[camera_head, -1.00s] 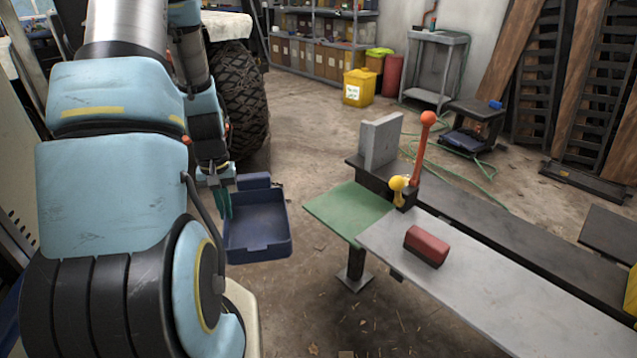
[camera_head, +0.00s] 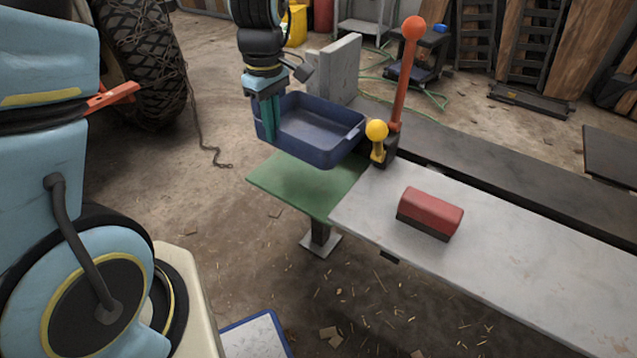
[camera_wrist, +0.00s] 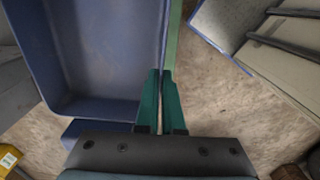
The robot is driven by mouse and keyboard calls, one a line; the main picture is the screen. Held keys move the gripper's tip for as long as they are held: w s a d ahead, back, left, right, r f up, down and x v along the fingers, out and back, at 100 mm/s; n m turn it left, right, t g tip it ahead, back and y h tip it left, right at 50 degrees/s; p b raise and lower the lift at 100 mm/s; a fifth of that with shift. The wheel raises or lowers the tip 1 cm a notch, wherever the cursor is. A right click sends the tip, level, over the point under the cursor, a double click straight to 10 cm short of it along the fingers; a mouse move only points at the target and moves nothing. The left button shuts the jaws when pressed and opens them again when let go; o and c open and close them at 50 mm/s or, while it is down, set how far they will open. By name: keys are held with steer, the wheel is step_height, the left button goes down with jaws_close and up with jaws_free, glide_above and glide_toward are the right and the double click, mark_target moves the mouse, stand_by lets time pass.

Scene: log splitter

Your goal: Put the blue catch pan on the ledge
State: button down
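The blue catch pan (camera_head: 318,132) is level and hangs over the green ledge (camera_head: 282,182) in the head view. My gripper (camera_head: 268,135) has its teal fingers shut on the pan's left wall. In the wrist view the fingers (camera_wrist: 160,98) pinch the wall of the pan (camera_wrist: 95,65), with one finger inside and one outside. A thin strip of the ledge (camera_wrist: 174,40) shows past that wall. A small gap seems to lie between pan and ledge; its height is hard to judge. The pan appears empty.
A grey upright plate (camera_head: 341,66) stands behind the pan. A yellow knob (camera_head: 377,130) and an orange-topped lever (camera_head: 404,75) stand close to its right. A red block (camera_head: 430,212) lies on the grey table (camera_head: 480,250). A blue-edged panel (camera_head: 257,335) is low in front.

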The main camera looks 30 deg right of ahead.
steer(key=shift+s+d+f, duration=0.1)
steer(key=shift+s+d, duration=0.45)
steer(key=shift+s+d+f, duration=0.1)
steer(key=shift+s+f, duration=0.1)
steer(key=shift+f, duration=0.05)
steer(key=b, duration=0.1)
glide_above(288, 184)
step_height(288, 184, down, 9)
steer(key=shift+f, duration=0.1)
steer(key=shift+f, duration=0.2)
steer(key=c, duration=1)
jaws_free()
steer(key=shift+c, duration=0.2)
